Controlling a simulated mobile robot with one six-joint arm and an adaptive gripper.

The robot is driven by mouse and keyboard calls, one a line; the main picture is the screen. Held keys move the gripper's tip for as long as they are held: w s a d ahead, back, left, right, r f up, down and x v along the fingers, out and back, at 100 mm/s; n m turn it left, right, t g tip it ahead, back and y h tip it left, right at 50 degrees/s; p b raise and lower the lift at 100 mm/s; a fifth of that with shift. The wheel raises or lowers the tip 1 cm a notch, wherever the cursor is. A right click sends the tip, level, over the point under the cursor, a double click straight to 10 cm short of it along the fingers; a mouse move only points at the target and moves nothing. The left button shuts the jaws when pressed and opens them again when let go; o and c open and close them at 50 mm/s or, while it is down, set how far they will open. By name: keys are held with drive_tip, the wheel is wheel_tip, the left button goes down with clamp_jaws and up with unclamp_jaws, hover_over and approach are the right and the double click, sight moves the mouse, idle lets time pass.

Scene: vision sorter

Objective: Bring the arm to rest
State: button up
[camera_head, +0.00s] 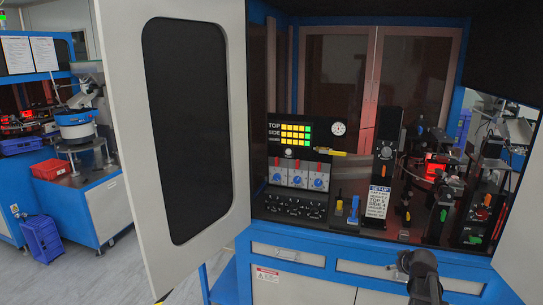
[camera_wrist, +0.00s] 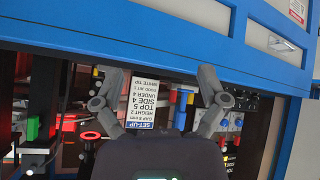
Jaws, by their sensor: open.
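My gripper (camera_wrist: 159,78) shows in the wrist view with its two grey fingers spread wide apart and nothing between them. In the head view a dark part of my arm (camera_head: 420,272) rises at the bottom edge, in front of the blue cabinet's drawers; the fingers cannot be made out there. Beyond the fingers in the wrist view is the SETUP card (camera_wrist: 143,102), which appears upside down. The card also shows in the head view (camera_head: 378,202), upright inside the cabinet. The gripper appears apart from everything around it.
The open white cabinet door (camera_head: 122,110) stands at the left, with another panel (camera_head: 521,250) at the right. Inside are a panel with blue knobs (camera_head: 301,174), a blue-handled device (camera_head: 353,212) and red-lit sorter parts (camera_head: 435,172). Drawers (camera_head: 290,254) lie below.

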drive_tip(key=s+a+f+g, duration=0.1)
drive_tip(key=s+a+g, duration=0.2)
drive_tip(key=a, duration=0.6)
drive_tip(key=s+a+f+m+g, duration=0.1)
drive_tip(key=s+a+f+g, duration=0.1)
drive_tip(key=s+a, duration=0.6)
drive_tip(key=s+a+f+g+y, duration=0.1)
drive_tip(key=s+a+g, duration=0.3)
drive_tip(key=a, duration=0.7)
drive_tip(key=shift+s+a+f, duration=0.4)
drive_tip(key=shift+s+f, duration=0.3)
drive_tip(key=shift+s, duration=0.35)
